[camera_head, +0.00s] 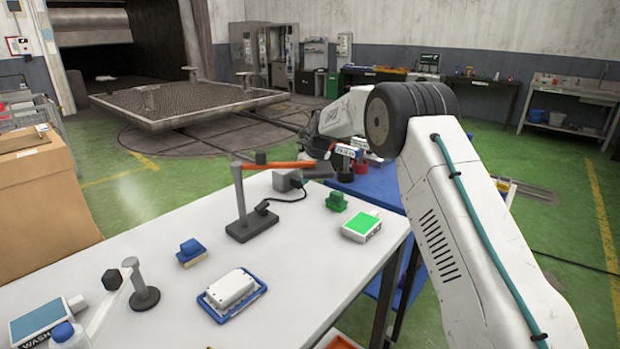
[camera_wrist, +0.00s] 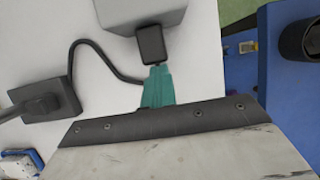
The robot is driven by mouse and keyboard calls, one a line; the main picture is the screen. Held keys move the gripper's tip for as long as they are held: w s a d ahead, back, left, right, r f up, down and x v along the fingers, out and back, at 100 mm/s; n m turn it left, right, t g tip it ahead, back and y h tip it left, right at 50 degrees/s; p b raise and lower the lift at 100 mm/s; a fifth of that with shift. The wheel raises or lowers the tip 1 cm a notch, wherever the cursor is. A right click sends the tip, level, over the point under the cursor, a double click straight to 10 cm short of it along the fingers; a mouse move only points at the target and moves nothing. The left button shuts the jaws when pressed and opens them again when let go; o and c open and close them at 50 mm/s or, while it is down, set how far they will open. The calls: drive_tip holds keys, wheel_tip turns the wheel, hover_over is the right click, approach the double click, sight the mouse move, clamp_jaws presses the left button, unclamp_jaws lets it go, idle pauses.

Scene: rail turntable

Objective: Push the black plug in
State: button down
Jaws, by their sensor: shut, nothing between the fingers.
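The black plug (camera_wrist: 151,43) is at the face of the grey socket box (camera_wrist: 140,12) in the wrist view. How deep it sits in the socket I cannot tell. A black cable (camera_wrist: 103,52) curves from the plug's end to a dark block (camera_wrist: 45,98). My gripper (camera_wrist: 158,72) is shut and empty, its teal fingertips right behind the plug, touching or almost touching it. In the head view the grey box (camera_head: 283,180) stands at the table's far edge, with my gripper (camera_head: 300,178) at its right side. The plug is mostly hidden there.
A post with an orange lever (camera_head: 272,165) stands close to the socket box. A green block (camera_head: 336,201) and a green-topped white box (camera_head: 361,227) are to the right. A blue block (camera_head: 191,253) and a blue tray (camera_head: 259,288) stand nearer. The white table (camera_head: 310,262) is clear between them.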

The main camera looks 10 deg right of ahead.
drive_tip(key=s+d, duration=0.3)
drive_tip(key=shift+s, duration=0.15)
drive_tip(key=v, duration=1)
drive_tip(key=shift+a, duration=0.25)
